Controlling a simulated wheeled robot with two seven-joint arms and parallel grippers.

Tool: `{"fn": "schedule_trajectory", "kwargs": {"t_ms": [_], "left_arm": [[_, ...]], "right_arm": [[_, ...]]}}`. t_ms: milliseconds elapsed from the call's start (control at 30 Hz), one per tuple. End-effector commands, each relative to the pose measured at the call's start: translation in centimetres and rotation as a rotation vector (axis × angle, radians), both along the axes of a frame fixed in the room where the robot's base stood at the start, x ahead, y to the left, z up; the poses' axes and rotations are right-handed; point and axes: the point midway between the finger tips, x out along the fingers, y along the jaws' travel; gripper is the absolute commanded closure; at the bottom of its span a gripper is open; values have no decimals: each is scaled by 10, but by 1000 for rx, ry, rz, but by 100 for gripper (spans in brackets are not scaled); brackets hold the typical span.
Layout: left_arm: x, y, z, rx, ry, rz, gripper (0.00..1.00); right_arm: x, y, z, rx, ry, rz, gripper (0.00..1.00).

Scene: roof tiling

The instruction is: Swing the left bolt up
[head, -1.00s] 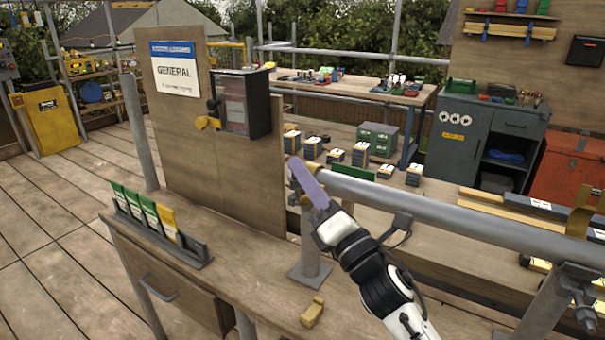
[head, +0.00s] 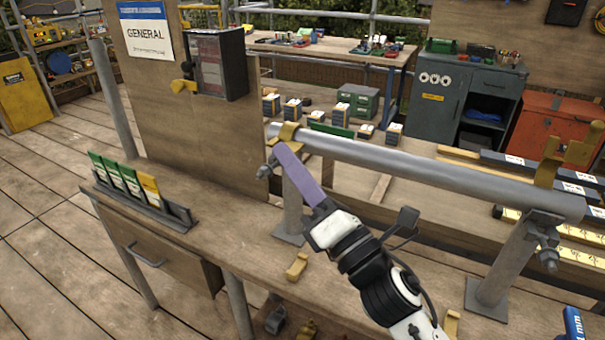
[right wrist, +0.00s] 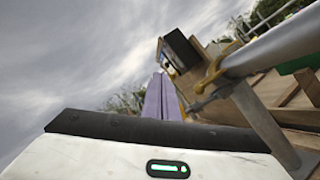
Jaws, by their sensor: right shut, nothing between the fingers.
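A grey tube (head: 430,173) lies across two posts above the bench. At its left end a yellow coupler flap (head: 288,132) lies over the tube; it also shows in the right wrist view (right wrist: 215,72). The left bolt (head: 265,171) with its nut sticks out low to the left below this coupler. My right gripper (head: 281,150) has purple fingers, shut and empty. Its tips are just in front of the left coupler, near the bolt; I cannot tell whether they touch. The fingers also show in the right wrist view (right wrist: 160,98). My left gripper is out of view.
At the tube's right end another yellow flap (head: 572,150) stands up, with a bolt (head: 547,258) hanging below. A yellow piece (head: 297,267) lies on the bench. A board with a dark box (head: 218,65) stands behind the left end. A card rack (head: 140,203) sits at left.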

Motion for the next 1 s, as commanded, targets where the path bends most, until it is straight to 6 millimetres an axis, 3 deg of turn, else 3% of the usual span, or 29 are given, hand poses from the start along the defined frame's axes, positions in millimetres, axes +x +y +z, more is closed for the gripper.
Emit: {"fn": "schedule_trajectory", "kwargs": {"t_ms": [233,633,767,867,967,1000], "left_arm": [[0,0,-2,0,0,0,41],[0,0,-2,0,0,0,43],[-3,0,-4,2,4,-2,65],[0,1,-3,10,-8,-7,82],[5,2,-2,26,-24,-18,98],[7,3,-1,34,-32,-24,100]], "right_arm": [[-29,-18,-2,-1,0,1,100],[-34,-21,-1,0,-1,1,100],[-31,-26,-6,28,41,-10,100],[-24,-45,-21,117,169,-44,100],[-15,-80,-55,286,398,-111,100],[-14,-97,-74,373,510,-147,100]]}}
